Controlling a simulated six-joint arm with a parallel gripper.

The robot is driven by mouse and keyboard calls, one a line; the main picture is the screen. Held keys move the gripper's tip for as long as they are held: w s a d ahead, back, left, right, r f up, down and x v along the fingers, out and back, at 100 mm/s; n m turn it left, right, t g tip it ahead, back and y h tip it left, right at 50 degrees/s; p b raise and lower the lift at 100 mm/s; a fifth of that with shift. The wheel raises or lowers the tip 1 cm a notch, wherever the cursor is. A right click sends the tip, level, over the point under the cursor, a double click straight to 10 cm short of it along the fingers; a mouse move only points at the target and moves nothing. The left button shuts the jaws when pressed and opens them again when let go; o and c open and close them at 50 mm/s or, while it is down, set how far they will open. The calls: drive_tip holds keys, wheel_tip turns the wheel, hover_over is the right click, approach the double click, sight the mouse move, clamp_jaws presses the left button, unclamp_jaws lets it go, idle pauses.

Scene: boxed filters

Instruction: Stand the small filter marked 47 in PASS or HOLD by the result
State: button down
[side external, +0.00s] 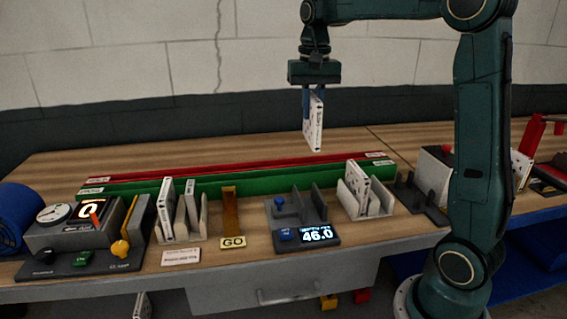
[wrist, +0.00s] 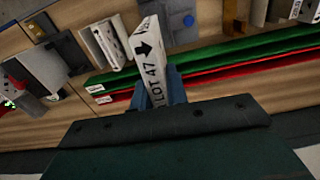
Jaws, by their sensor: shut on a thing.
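My gripper (side external: 306,103) is shut on a thin white boxed filter (side external: 315,130) and holds it upright in the air above the bench. In the wrist view the filter (wrist: 151,62) shows an arrow and the lettering LOT 47 on its edge, between the blue fingers (wrist: 161,92). A green channel (side external: 240,184) and a red channel (side external: 230,167) run along the back of the bench. Their small end labels are too small to read, so I cannot tell which is PASS or HOLD. A grey tester (side external: 290,215) has a lit display (side external: 318,235) reading 46.0.
White filters stand in a left rack (side external: 180,220) and a right rack (side external: 368,196). A brown gauge (side external: 231,210) with a GO tag stands between rack and tester. A dial device (side external: 70,235) with a lit display is at far left.

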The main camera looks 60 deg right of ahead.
drive_tip(key=w+d+m, duration=1.2)
drive_tip(key=d+m, duration=0.1)
drive_tip(key=m, duration=0.4)
drive_tip(key=shift+w+m, duration=0.3)
drive_tip(key=shift+w, duration=0.05)
wheel_tip(320, 180, down, 16)
drive_tip(key=shift+r, duration=0.2)
idle(0.3)
drive_tip(key=shift+f, duration=0.1)
drive_tip(key=shift+f, duration=2.05)
